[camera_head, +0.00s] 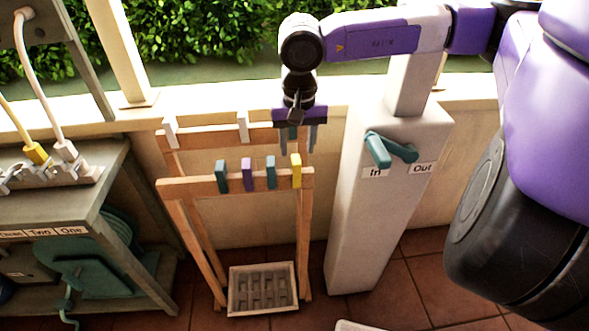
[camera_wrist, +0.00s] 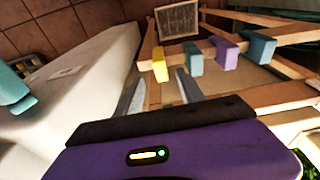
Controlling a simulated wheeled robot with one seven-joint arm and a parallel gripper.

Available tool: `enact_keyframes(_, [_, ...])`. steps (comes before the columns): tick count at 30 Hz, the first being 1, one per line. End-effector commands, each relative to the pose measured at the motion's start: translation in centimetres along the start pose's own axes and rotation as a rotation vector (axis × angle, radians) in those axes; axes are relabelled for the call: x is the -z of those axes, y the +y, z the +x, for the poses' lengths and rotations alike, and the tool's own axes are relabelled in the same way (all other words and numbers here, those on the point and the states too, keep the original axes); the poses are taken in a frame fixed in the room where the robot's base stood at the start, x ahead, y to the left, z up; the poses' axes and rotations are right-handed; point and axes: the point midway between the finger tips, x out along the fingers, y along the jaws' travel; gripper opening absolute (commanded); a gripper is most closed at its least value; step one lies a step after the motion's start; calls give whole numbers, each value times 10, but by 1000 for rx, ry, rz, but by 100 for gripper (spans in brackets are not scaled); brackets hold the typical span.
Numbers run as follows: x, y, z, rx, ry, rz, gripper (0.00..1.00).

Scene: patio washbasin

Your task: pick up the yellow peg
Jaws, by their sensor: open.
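The yellow peg (camera_head: 297,171) sits on the front rail of a wooden rack, at the right end of a row of pegs. In the wrist view the yellow peg (camera_wrist: 160,64) shows just beyond my fingertips, a little left of the middle between them. My gripper (camera_head: 297,150) hangs above and behind the front rail, close to the yellow peg. The wrist view also shows my open gripper (camera_wrist: 160,80) pointing toward the rail.
Teal (camera_head: 271,172), purple (camera_head: 247,174) and another teal peg (camera_head: 221,176) stand left of the yellow one. White pegs (camera_head: 243,126) sit on the back rail. A tray (camera_head: 262,288) lies below. A pale pillar with teal handles (camera_head: 377,150) stands close on the right.

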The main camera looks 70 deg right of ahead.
Motion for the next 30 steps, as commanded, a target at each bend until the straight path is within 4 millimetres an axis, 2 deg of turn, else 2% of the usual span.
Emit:
enact_keyframes(12, [-1,-2,51,4,-2,0,45])
enact_keyframes(21, [0,-2,56,3,-1,-1,45])
enact_keyframes(23, [0,-2,56,3,-1,-1,36])
enact_keyframes(28, [0,-2,56,3,-1,-1,2])
enact_keyframes(30, [0,-2,56,3,-1,-1,0])
